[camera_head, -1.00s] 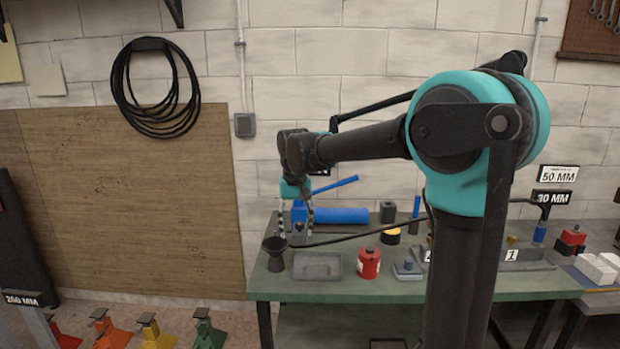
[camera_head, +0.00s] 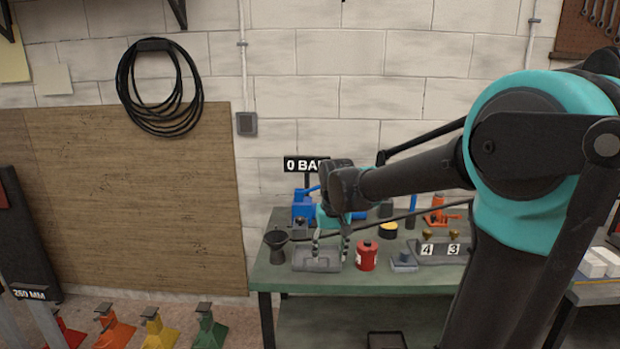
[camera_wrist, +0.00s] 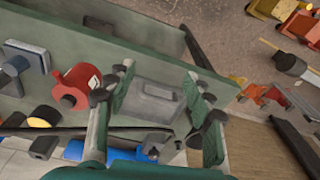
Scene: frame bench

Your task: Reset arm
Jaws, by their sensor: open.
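My gripper (camera_head: 330,250) is at the front left of the green bench (camera_head: 400,285). Its two fingers are apart with nothing held between them. In the head view they overlap the grey tray (camera_head: 302,266). In the wrist view the open fingertips (camera_wrist: 158,82) lie on either side of the grey tray (camera_wrist: 165,91). How high they are above it I cannot tell. My forearm and elbow cover the right part of the bench.
A red canister (camera_head: 366,257) stands right of the tray, and a black funnel-shaped cup (camera_head: 276,250) left of it. Behind are a blue tool (camera_head: 303,207) and a "0 BAR" sign (camera_head: 305,165). Coloured stands (camera_head: 160,330) are on the floor at left.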

